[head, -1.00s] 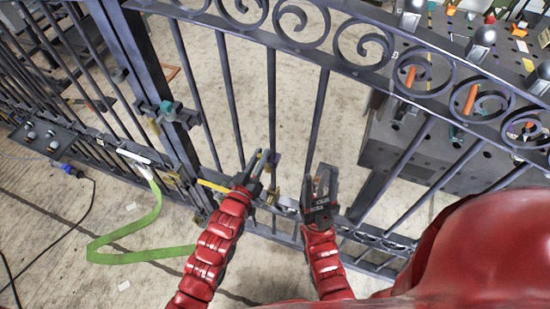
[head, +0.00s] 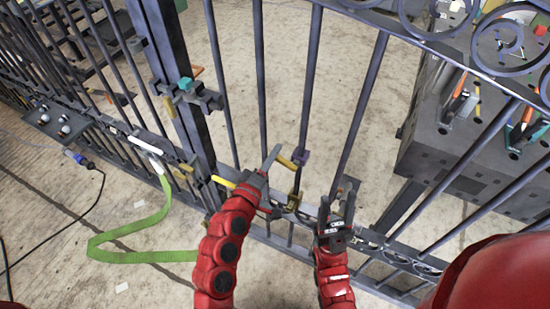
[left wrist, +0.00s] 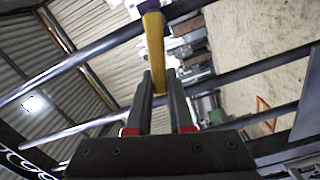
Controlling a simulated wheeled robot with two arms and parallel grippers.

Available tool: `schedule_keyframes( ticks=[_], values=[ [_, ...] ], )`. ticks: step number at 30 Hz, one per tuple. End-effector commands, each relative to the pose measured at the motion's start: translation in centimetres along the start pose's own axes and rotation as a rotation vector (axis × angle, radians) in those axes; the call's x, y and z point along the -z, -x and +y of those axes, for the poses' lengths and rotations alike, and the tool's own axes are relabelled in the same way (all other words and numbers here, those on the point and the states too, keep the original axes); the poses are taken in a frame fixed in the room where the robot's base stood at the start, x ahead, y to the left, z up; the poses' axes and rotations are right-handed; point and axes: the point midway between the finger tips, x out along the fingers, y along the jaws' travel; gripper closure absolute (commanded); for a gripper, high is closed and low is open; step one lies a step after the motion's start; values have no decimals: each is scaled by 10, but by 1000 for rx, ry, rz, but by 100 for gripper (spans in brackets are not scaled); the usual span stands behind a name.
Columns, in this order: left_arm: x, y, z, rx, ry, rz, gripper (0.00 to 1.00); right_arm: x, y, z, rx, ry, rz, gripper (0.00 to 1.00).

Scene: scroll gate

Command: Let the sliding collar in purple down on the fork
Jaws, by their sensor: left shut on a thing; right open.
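The purple sliding collar (head: 300,156) is around an upright gate bar, with a yellow handle (head: 286,161) sticking out to the left. My left gripper (head: 274,160) is shut on this handle. In the left wrist view the yellow handle (left wrist: 154,45) runs between the two fingers (left wrist: 158,85), and part of the purple collar (left wrist: 148,5) shows at the top edge. A small yellowish piece (head: 294,201), which looks like the fork, sits lower on the same bar, with a gap below the collar. My right gripper (head: 341,205) is open and empty in front of the gate, to the right.
The dark metal gate (head: 262,80) stands across the view, with a thick post (head: 180,80) and a teal and yellow latch (head: 190,92) to the left. A green strap (head: 130,235) hangs to the floor. A dark perforated workbench (head: 440,150) with tools stands behind the gate at right.

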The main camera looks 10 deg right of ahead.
Motion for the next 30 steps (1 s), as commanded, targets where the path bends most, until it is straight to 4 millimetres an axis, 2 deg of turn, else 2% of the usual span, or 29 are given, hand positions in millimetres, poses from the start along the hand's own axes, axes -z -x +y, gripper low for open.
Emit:
schedule_keyframes(
  ticks=[9, 26, 27, 30],
  values=[
    [1, 0, -8, -2, 127, 4, 100, -2, 12, -1, 0, 0, 0, 50],
    [0, 0, -8, -1, 152, 2, 100, -2, 13, -1, 0, 0, 0, 50],
    [0, 0, -8, -1, 152, 2, 73, -2, 13, -1, 0, 0, 0, 50],
    [0, 0, -8, -1, 151, 2, 55, -2, 13, -1, 0, 0, 0, 50]
  ],
)
